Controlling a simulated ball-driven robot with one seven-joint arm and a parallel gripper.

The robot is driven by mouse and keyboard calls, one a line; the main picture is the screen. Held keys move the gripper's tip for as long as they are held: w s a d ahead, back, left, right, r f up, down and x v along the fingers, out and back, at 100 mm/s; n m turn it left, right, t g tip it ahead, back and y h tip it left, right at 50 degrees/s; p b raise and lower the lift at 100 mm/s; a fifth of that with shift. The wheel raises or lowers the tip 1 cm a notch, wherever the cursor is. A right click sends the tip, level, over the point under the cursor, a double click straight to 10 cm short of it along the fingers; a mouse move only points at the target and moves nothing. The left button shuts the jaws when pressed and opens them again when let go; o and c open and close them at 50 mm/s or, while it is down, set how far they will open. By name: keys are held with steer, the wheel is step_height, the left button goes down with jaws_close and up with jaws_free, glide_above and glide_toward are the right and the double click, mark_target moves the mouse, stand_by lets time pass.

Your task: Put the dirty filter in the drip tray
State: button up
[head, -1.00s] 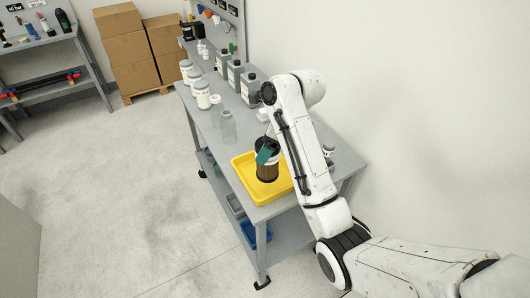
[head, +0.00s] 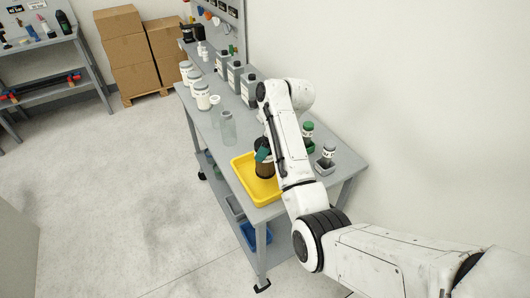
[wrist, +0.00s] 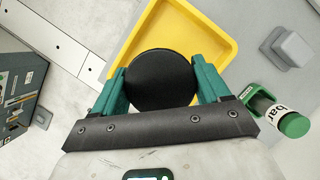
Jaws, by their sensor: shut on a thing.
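The dirty filter (head: 265,170) is a brown cylinder with a black top, upright over the yellow drip tray (head: 272,197) in the head view. In the wrist view its round black top (wrist: 161,80) sits between the two green fingers of my gripper (wrist: 160,84), which is shut on it. The yellow tray (wrist: 224,37) shows behind the filter in the wrist view. The filter's lower end is hidden there, so I cannot tell whether it touches the tray floor. My arm covers part of the tray's right side in the head view.
A clear jar (head: 228,127), white jars (head: 202,96) and grey bottles (head: 249,90) stand farther back on the grey bench (head: 206,125). Green-lidded and grey-lidded containers stand right of my arm.

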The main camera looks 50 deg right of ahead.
steer(key=shift+w+d+f+p, duration=0.1)
steer(key=shift+f+p, duration=0.1)
steer(key=shift+f, duration=0.45)
steer(key=shift+w+d+f+p, duration=0.1)
steer(key=shift+w+f+p, duration=0.1)
steer(key=shift+f, duration=0.5)
steer(key=shift+w+d+f+p, duration=0.1)
steer(key=shift+f+p, duration=0.1)
steer(key=shift+f, duration=0.6)
steer(key=o, duration=1.7)
steer(key=shift+s, duration=0.1)
